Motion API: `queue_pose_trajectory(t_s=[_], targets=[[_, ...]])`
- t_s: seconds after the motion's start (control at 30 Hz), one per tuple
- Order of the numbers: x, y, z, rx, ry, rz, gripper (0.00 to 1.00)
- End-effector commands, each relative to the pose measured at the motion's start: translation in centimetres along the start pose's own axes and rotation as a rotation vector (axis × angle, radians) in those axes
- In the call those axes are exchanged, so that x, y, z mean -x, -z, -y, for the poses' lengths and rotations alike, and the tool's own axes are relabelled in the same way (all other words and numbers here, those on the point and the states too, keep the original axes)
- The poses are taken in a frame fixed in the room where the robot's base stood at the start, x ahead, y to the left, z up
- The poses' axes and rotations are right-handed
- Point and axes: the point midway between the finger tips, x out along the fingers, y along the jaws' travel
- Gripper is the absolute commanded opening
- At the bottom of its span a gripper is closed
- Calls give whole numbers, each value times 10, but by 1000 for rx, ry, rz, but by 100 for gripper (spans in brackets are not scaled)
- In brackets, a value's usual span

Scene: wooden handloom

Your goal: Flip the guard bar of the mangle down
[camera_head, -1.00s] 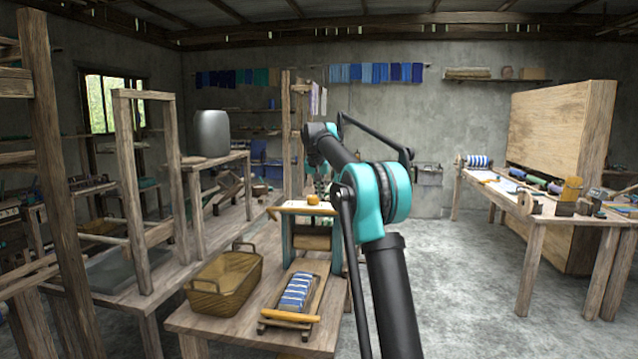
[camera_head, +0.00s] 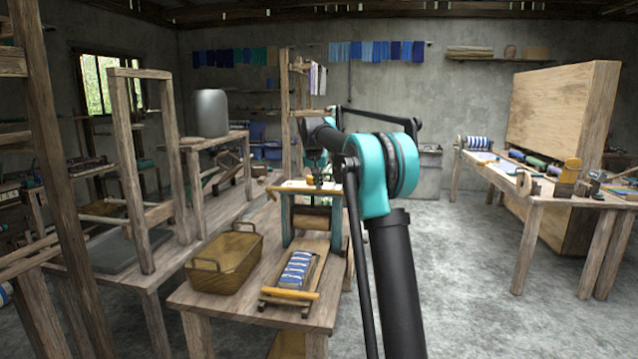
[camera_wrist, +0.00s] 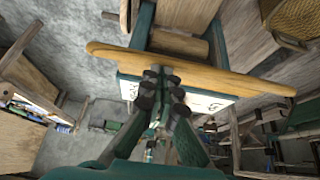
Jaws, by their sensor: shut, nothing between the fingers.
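The mangle stands on the workbench, with a teal frame (camera_head: 287,222), a wooden roller (camera_head: 311,217) and a pale top board (camera_head: 297,187). In the wrist view, a long yellow-brown wooden bar (camera_wrist: 225,72), apparently the guard bar, runs across the mangle along the edge of the white lettered board (camera_wrist: 210,103). The roller (camera_wrist: 180,42) shows beyond it. My gripper (camera_wrist: 163,86) is shut and empty, its fingertips over the white board close to the bar. I cannot tell whether they touch. In the head view my gripper is small and partly hidden by my arm above the mangle.
A wicker basket (camera_head: 225,264) sits left of the mangle. A wooden rack with blue-white cloth (camera_head: 297,269) lies in front of it. Wooden frames (camera_head: 128,180) stand at left. Another table (camera_head: 530,195) with tools is at right, with open floor between.

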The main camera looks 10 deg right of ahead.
Motion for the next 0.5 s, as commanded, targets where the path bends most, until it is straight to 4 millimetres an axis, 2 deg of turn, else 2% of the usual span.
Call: queue_pose_trajectory(t_s=[0.5], targets=[[-3, -13, 0, 1, 0, -75, 0]])
